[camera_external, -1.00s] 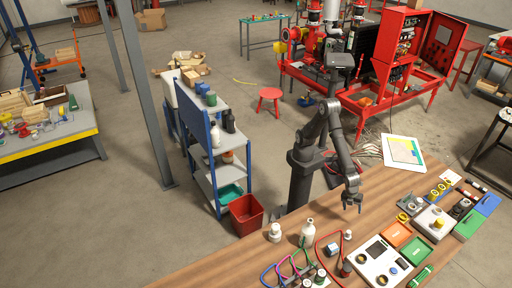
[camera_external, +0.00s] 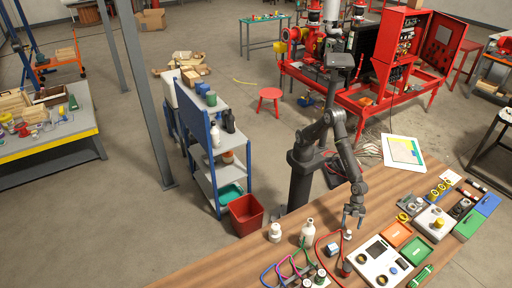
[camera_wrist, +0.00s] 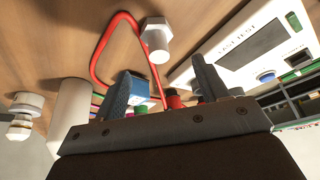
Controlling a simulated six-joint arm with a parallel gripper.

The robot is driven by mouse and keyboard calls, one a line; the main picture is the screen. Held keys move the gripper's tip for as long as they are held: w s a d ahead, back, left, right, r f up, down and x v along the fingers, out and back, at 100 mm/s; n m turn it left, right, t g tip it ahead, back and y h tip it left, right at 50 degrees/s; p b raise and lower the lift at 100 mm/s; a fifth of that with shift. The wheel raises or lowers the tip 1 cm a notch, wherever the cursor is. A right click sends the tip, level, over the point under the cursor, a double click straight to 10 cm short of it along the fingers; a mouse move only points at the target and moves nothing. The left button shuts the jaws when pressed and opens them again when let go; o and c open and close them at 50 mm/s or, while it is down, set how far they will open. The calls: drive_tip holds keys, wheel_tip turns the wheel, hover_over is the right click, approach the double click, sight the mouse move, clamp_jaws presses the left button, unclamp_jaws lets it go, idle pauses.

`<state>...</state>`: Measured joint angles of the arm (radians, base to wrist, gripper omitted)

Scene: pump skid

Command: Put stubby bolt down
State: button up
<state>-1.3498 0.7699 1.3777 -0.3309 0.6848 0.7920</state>
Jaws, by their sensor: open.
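The stubby bolt, a pale grey bolt with a hex head (camera_wrist: 156,30), is on the wooden table, its head against the wood and its short shank towards the camera. In the external view it looks like a small pale piece (camera_external: 347,234) just below my gripper (camera_external: 347,222). In the wrist view my gripper (camera_wrist: 165,75) is open, its two fingers apart. The bolt shows beyond the fingertips, between them from left to right, and looks clear of both. The exact gap is hard to judge.
A red hose (camera_wrist: 95,55) curves over the table beside the bolt. A white test panel (camera_external: 376,261) lies to the right, with an orange tray (camera_external: 397,234) and a green tray (camera_external: 416,251) beyond. White bottles (camera_external: 308,231) stand to the left. Bare wood lies behind the bolt.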

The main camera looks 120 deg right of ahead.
sight(349, 232)
drive_tip(key=shift+x, duration=3.75)
drive_tip(key=c, duration=1.2)
